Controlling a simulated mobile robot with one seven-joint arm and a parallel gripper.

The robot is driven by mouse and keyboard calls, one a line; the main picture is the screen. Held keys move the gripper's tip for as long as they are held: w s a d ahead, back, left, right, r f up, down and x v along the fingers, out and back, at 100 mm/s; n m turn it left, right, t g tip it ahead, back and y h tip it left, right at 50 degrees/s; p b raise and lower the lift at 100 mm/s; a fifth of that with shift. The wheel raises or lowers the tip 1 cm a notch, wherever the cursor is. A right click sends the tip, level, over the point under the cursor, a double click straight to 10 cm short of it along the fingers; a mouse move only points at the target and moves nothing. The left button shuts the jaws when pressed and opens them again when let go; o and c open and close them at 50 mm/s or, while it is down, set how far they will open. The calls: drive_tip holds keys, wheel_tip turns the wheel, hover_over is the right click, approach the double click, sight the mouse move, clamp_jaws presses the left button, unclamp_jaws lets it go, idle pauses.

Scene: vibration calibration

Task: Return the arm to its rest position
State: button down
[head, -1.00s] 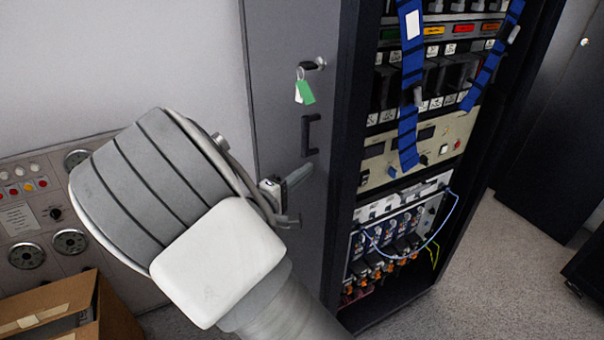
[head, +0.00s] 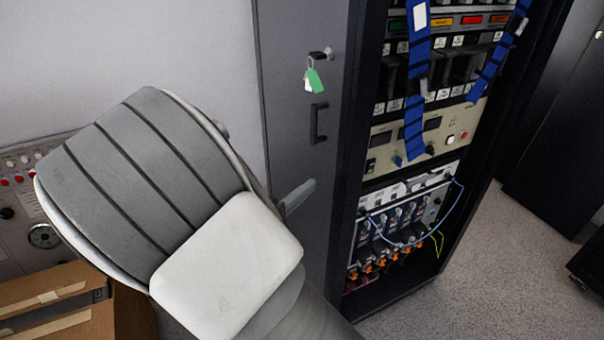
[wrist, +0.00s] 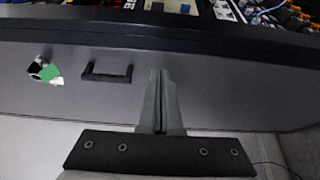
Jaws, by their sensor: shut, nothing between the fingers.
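My arm, with grey ribbed and white covers, fills the lower left of the head view and hides most of my gripper. Only a grey finger end of my gripper (head: 298,196) shows past it, in front of the grey cabinet door (head: 285,90). In the wrist view my gripper (wrist: 162,75) has its two fingers together with nothing between them. Behind the fingers is the door with its black handle (wrist: 107,73). I cannot tell how far the fingertips are from the door.
The open rack (head: 420,150) stands right of the door, with blue straps and looped cables. A key with a green tag (head: 315,80) hangs in the door lock. An open cardboard box (head: 70,310) is at lower left, by a gauge panel (head: 20,235).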

drive_tip(key=s+d+r+m+g, duration=0.1)
drive_tip(key=s+d+m+g, duration=0.55)
drive_tip(key=d, duration=0.55)
drive_tip(key=s+d+r+m+g+y, duration=0.2)
drive_tip(key=s+d+m+g+y, duration=0.15)
drive_tip(key=s+g+y, duration=0.45)
drive_tip(key=s+a+r+t+y+p, duration=0.1)
drive_tip(key=s+r+t+p, duration=0.2)
drive_tip(key=r+p, duration=0.6)
drive_tip(key=s+a+r+t+y+p, duration=0.2)
drive_tip(key=r+p, duration=0.6)
drive_tip(key=r, duration=0.7)
drive_tip(key=shift+s+r+t+p, duration=0.35)
drive_tip(key=shift+s+r+t, duration=0.05)
drive_tip(key=shift+s+t, duration=0.2)
